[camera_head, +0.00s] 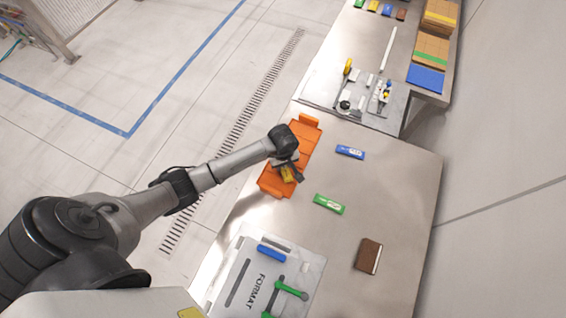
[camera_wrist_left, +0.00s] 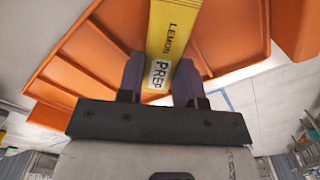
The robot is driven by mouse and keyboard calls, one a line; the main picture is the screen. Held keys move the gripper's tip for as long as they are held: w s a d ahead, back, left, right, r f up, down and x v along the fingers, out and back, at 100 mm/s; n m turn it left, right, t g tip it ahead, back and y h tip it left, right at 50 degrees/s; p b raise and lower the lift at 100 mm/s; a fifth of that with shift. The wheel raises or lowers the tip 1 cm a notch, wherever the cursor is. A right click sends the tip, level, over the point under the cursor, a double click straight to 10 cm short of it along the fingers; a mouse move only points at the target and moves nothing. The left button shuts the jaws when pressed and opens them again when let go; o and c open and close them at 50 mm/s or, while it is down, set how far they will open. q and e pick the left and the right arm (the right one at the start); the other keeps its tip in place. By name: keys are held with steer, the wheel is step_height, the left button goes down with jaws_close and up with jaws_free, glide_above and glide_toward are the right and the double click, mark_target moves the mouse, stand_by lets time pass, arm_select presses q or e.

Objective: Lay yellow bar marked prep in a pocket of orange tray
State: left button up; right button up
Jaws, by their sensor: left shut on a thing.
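The yellow bar (camera_head: 287,174) is held by my left gripper (camera_head: 289,170) over the near half of the orange tray (camera_head: 305,134). In the left wrist view the bar (camera_wrist_left: 172,32) reads LEMON and PREP, and it sits between the two fingers of the gripper (camera_wrist_left: 160,80). The gripper is shut on it. The tray (camera_wrist_left: 75,78) fills much of the space behind the bar, with divider walls showing. I cannot tell whether the bar touches the tray. My right gripper is not in view.
A blue bar (camera_head: 350,152) and a green bar (camera_head: 329,204) lie right of the tray. A brown book (camera_head: 369,256) lies nearer. A FORMAT board (camera_head: 235,277) with green handles is at the front. Tools lie on a grey mat (camera_head: 393,120) farther back. The steel table's right side is clear.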

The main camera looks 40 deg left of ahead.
arm_select(q)
steer(key=shift+a+f, duration=0.15)
steer(key=shift+f, duration=0.05)
steer(key=o, duration=1)
steer(key=shift+r, duration=0.1)
